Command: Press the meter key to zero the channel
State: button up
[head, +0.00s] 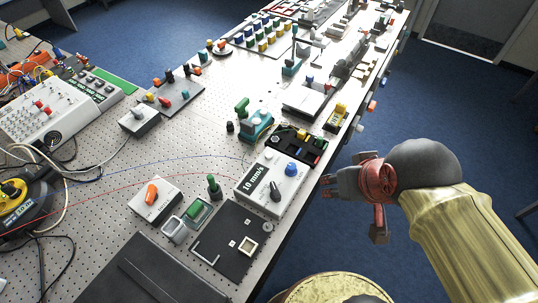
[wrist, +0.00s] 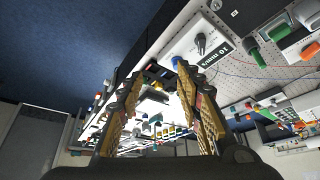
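I cannot tell for certain which part is the meter key. A white box (head: 262,203) labelled "10 mm/s" stands at the table's near right edge, with a blue knob (head: 292,169) and a black pointer knob (head: 275,190) on top. In the wrist view this box (wrist: 187,38) is upper right, beyond the finger tips. A large white instrument (head: 45,118) with red plugs and dark displays stands at far left. My gripper (head: 352,210) is off the table's right side, above the floor. In the wrist view my gripper (wrist: 160,75) is open, with nothing between its fingers.
The perforated table (head: 160,160) is crowded. A dark plate (head: 215,250), an orange-switch box (head: 154,199) and a black tray (head: 290,150) lie near the white box. A small yellow device (head: 338,115) is at the right edge. Blue floor (head: 440,105) is clear right of the table.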

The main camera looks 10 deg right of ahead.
jog(key=c, duration=0.3)
